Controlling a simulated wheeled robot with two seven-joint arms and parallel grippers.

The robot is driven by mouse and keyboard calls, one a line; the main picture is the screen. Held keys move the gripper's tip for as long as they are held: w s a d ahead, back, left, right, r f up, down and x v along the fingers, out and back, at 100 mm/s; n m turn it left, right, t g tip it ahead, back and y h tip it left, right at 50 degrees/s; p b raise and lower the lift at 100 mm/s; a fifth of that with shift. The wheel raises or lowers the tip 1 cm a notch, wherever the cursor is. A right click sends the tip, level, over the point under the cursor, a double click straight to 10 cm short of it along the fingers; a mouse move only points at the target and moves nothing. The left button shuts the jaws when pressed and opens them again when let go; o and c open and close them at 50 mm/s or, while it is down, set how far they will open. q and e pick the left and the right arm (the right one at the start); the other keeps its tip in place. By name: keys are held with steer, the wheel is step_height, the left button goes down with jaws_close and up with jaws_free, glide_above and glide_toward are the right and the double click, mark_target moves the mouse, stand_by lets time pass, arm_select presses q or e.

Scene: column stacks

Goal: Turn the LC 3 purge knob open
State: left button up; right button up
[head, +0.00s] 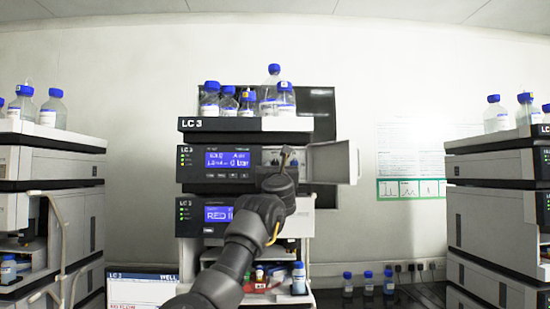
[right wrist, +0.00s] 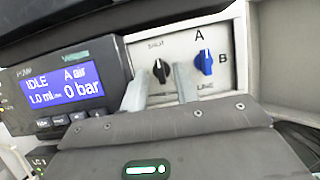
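The LC 3 pump module (head: 218,180) has its front door (head: 331,162) swung open to the right. Inside, the right wrist view shows a black knob (right wrist: 161,70) under the label SHUT, its pointer line roughly upright. To its right is a blue knob (right wrist: 205,62) marked A, B and LINE. My right gripper (head: 286,156) is in front of this bay. In the right wrist view its fingers (right wrist: 161,86) are apart, one on each side of and below the black knob, with nothing visibly between them. I cannot tell their depth to the knob. My left gripper is not in view.
The pump display (right wrist: 67,91) reads IDLE and 0 bar. Blue-capped bottles (head: 229,104) stand in the tray (head: 215,124) on top. Other stacks stand at the left (head: 50,165) and right (head: 490,205). The open door bounds the bay's right side.

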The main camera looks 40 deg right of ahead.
steer(key=shift+x, duration=0.85)
steer(key=shift+a+r, duration=0.1)
steer(key=shift+r, duration=0.05)
